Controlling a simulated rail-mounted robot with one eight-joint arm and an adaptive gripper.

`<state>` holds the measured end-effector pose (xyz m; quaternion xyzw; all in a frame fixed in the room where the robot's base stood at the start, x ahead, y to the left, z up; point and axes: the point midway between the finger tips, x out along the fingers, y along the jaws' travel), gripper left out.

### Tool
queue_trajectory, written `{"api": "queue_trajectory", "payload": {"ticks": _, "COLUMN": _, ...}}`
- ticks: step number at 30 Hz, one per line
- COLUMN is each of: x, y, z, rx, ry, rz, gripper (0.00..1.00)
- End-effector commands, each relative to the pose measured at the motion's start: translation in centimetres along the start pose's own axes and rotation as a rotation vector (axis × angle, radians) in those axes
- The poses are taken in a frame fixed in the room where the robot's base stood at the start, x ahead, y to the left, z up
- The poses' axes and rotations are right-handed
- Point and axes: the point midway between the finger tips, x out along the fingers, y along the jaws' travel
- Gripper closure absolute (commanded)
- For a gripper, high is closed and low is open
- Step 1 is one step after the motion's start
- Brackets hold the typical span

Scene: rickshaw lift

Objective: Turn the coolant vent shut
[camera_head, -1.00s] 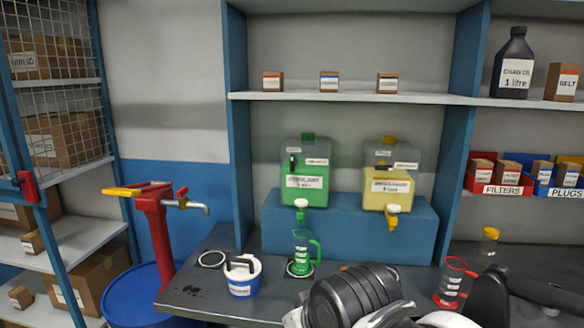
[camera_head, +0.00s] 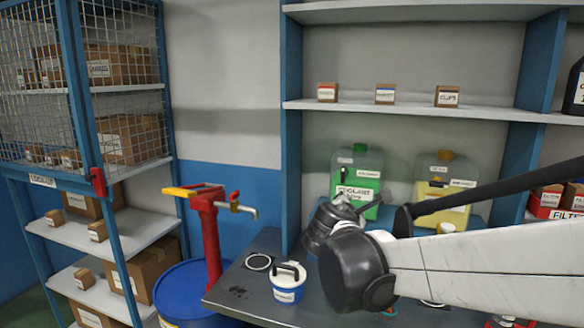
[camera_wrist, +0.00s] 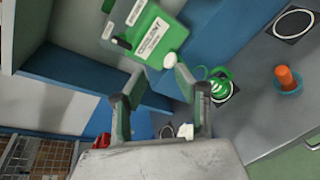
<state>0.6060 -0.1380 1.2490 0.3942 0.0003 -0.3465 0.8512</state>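The green coolant container (camera_head: 368,210) stands on the blue riser behind my arm, and its lower part is hidden in the head view. A small black fitting (camera_head: 346,171) on its upper left front may be the vent. In the wrist view the container (camera_wrist: 175,37) is tilted at the top, with a dark fitting (camera_wrist: 122,43) on its left and a white tap knob (camera_wrist: 170,61) low down. My gripper (camera_wrist: 159,73) is open and empty, its fingers spread below the container and apart from the vent.
A yellow container (camera_head: 442,210) stands right of the green one. A green jug (camera_wrist: 218,82) sits under the tap. A white-and-blue tub (camera_head: 287,282) and a red pump (camera_head: 211,240) on a blue drum (camera_head: 190,292) stand left. A shelf (camera_head: 400,106) runs above the containers.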

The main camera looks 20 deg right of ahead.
Motion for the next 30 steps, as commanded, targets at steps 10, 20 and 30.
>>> {"api": "queue_trajectory", "payload": {"ticks": 10, "x": 5.1, "y": 6.6, "z": -0.2, "rx": -0.670, "ry": -0.212, "rz": 0.136, "gripper": 0.70}}
{"api": "queue_trajectory", "payload": {"ticks": 20, "x": 7.0, "y": 7.8, "z": -0.2, "rx": -0.775, "ry": -0.249, "rz": 0.147, "gripper": 0.70}}
{"api": "queue_trajectory", "payload": {"ticks": 30, "x": 12.7, "y": 9.1, "z": 0.9, "rx": -0.772, "ry": -0.249, "rz": 0.147, "gripper": 0.70}}
